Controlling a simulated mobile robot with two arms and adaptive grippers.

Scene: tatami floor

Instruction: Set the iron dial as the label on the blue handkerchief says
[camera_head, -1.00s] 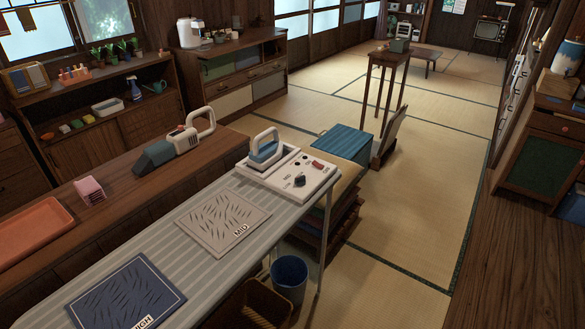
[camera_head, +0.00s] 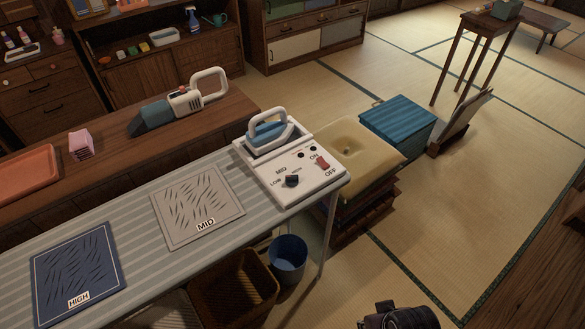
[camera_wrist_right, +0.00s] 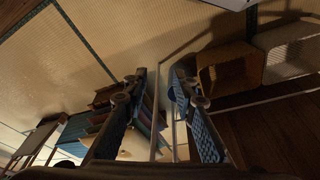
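The blue handkerchief (camera_head: 76,262) lies flat at the left of the ironing board (camera_head: 135,232); its white label (camera_head: 79,299) reads HIGH. A grey handkerchief (camera_head: 197,205) beside it is labelled MID. The iron (camera_head: 268,131) rests on a white base (camera_head: 310,190) at the board's right end. The base carries a black dial (camera_head: 292,180) with LOW, MID and a partly legible third mark; I cannot tell its exact setting. My right gripper (camera_wrist_right: 157,85) is open and empty in the right wrist view, away from the dial. My left gripper is not in view.
A red ON/OFF switch (camera_head: 322,163) sits right of the dial. A cushion (camera_head: 352,148) on a stack and a blue box (camera_head: 398,122) stand beyond the board. A blue bin (camera_head: 288,257) and a basket (camera_head: 237,292) are below.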

